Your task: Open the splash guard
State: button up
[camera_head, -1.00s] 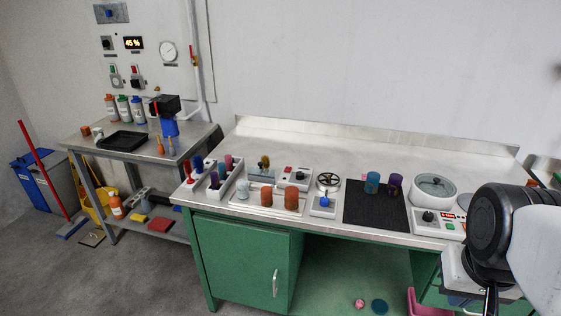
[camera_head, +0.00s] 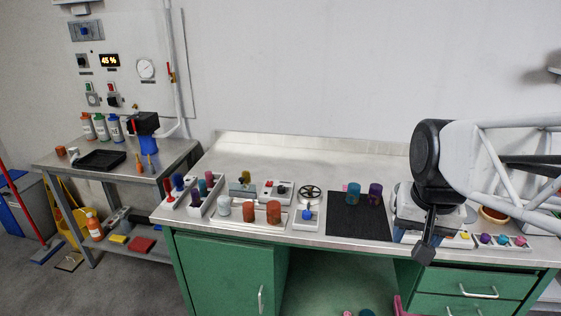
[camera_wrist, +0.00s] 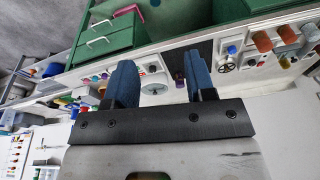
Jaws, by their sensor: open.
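No part is clearly recognisable as the splash guard. The white round device (camera_wrist: 154,88) shows between my fingers in the wrist view, beyond them; a clear lid was visible on it in the earlier head view. In the head view, my arm now covers most of that device, and its lid cannot be made out. My gripper (camera_wrist: 159,80) is open, with two blue fingers apart and nothing between them. In the head view, my gripper's dark end (camera_head: 424,248) hangs by the bench's front edge, in front of the device.
On the metal bench (camera_head: 270,160), a black mat (camera_head: 350,222) holds a teal cup (camera_head: 353,193) and a purple cup (camera_head: 375,194). Left of it are a valve wheel (camera_head: 310,192) and orange containers (camera_head: 273,212). Coloured knobs (camera_head: 502,240) lie to the right. The bench's back strip is clear.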

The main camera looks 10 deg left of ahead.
jog(key=w+a+r+m, duration=0.1)
jog(key=w+a, duration=0.3)
jog(key=w, duration=0.4)
jog(key=w+a+r+m, duration=0.15)
jog(key=w+a, duration=0.25)
jog(key=w, duration=0.4)
jog(key=m+g, duration=0.2)
jog(key=m, duration=0.3)
send_over(241, 178)
jog(key=f, duration=1)
jog(key=d+f, duration=0.1)
jog(key=f, duration=0.5)
jog(key=shift+s, duration=0.1)
jog(key=shift+a+f, duration=0.2)
jog(key=shift+a, duration=0.25)
jog(key=shift+f, duration=0.1)
jog(key=shift+f, duration=3.8)
